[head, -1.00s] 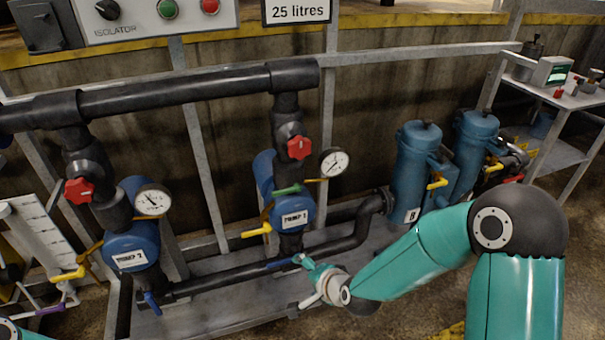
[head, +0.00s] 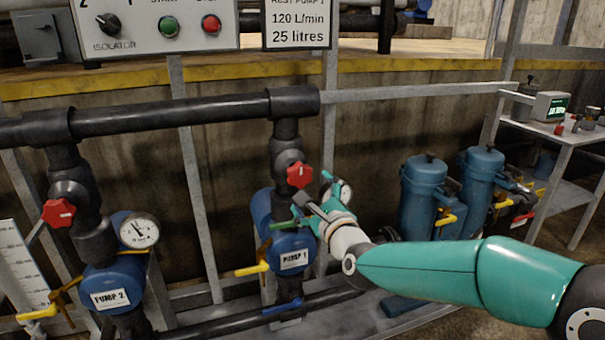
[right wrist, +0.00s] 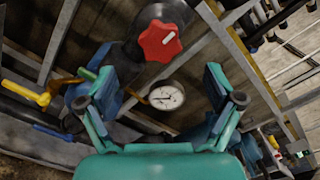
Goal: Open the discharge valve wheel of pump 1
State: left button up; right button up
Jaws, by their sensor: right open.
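The red valve wheel of pump 1 (head: 300,175) sits on the black vertical pipe above the blue pump labelled PUMP 1 (head: 293,259). In the right wrist view the wheel (right wrist: 159,40) shows a white mark and lies above and between the fingers. My right gripper (head: 314,192) is open and empty, just below and right of the wheel in the head view. It also shows in the right wrist view (right wrist: 158,88), with its two fingers wide apart. It partly covers the pump 1 gauge in the head view; this gauge (right wrist: 166,95) is clear between the fingers in the wrist view. My left gripper is out of view.
A similar red wheel (head: 58,213) belongs to pump 2 (head: 110,297) at the left. A green-handled lever (head: 284,225) and a yellow lever (head: 252,269) are close to pump 1. Blue filter canisters (head: 424,192) stand to the right. A thick black pipe (head: 180,111) runs above.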

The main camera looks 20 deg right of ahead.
aim_at(300, 177)
jog(key=w+p, duration=0.1)
jog(key=w, duration=0.8)
jog(key=shift+w+a, duration=0.15)
jog(key=shift+w, duration=0.2)
